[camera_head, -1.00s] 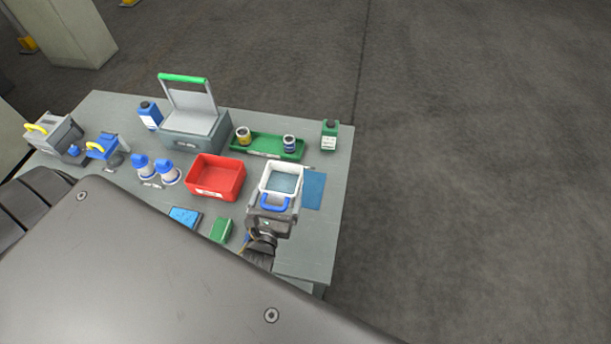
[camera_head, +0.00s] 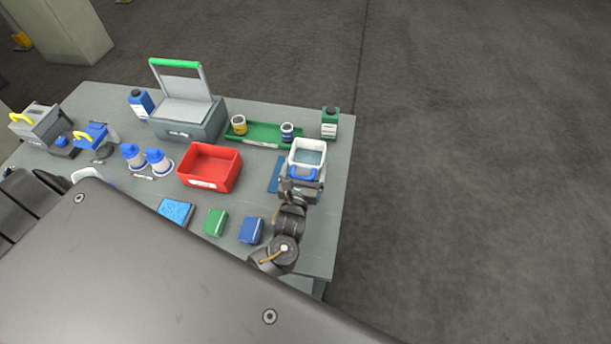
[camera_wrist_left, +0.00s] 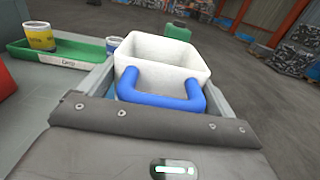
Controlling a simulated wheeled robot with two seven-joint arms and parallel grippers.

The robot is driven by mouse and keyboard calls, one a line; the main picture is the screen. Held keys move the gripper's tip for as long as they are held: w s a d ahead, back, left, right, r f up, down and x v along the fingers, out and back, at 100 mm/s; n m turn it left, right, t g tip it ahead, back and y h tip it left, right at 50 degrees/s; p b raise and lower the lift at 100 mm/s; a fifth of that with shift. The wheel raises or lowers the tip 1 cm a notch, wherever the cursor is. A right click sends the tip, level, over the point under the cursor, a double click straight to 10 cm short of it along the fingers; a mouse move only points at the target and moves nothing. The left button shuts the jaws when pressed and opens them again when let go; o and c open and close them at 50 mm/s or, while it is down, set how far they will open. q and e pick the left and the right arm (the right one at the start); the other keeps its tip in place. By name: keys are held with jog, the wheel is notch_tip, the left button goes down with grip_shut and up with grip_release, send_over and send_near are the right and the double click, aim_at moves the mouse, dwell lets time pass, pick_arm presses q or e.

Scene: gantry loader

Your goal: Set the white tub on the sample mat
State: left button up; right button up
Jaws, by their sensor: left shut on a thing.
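I cannot tell whether the tub touches the table. My right gripper is not in view.
A green tray (camera_head: 262,134) with two small jars is behind, and a green bottle (camera_head: 329,123) stands near the right edge. A red bin (camera_head: 210,167) is to the left. Green (camera_head: 215,222) and blue (camera_head: 251,230) blocks lie near the front.

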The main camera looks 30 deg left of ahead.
aim_at(305, 174)
pick_arm(q)
jog(key=shift+w+f, duration=0.15)
jog(key=shift+f, duration=0.75)
jog(key=shift+w+f, duration=0.1)
jog(key=shift+f, duration=0.75)
jog(key=shift+f, duration=0.15)
jog(key=o, duration=0.8)
jog(key=shift+o, duration=0.2)
jog(key=b+v, duration=0.1)
jog(key=v, duration=1.1)
